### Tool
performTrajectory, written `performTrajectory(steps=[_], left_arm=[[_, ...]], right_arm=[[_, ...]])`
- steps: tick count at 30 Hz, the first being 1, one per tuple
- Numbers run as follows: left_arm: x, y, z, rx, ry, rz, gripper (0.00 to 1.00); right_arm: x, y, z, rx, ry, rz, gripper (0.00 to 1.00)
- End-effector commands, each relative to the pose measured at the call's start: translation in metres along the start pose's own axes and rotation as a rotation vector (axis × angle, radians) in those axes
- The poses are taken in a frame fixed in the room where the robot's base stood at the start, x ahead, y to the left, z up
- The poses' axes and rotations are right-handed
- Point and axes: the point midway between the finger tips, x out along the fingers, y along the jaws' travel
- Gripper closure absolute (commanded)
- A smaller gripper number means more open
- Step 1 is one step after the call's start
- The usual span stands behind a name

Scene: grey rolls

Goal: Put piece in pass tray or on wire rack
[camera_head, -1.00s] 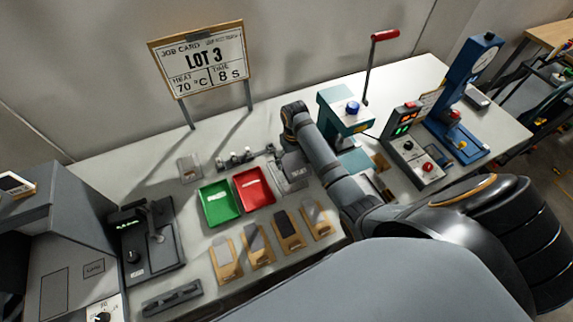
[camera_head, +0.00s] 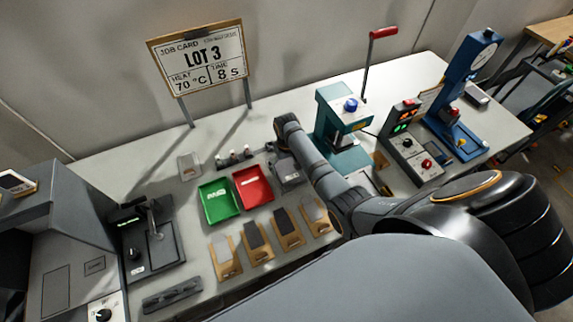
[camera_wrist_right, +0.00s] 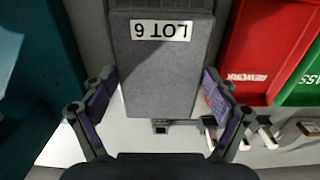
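The green pass tray (camera_head: 218,203) lies left of the red rework tray (camera_head: 253,188) on the table. Both show at the right edge of the right wrist view, the red one (camera_wrist_right: 262,60) nearer. My right gripper (camera_wrist_right: 158,82) has its fingers apart on either side of a grey block (camera_wrist_right: 155,75) labelled LOT 6, upside down in that view. I see no clear grip on it. My left gripper is not in view.
A teal press (camera_head: 343,128) stands right of my right arm, with a control box (camera_head: 411,148) and blue stand (camera_head: 460,115) beyond. Several wooden holders (camera_head: 291,240) line the front edge. A job card (camera_head: 200,62) reads LOT 3. A dark device (camera_head: 147,240) sits left.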

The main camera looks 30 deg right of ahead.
Motion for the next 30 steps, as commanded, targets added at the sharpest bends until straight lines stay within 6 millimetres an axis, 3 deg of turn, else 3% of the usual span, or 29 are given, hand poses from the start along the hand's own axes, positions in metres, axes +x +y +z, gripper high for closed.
performTrajectory(steps=[14,30], left_arm=[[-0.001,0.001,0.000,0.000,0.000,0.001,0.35],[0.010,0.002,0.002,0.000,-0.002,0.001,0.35]], right_arm=[[-0.005,0.000,-0.001,0.000,0.001,0.000,0.00],[-0.113,0.000,-0.001,0.000,0.002,0.000,0.00]])
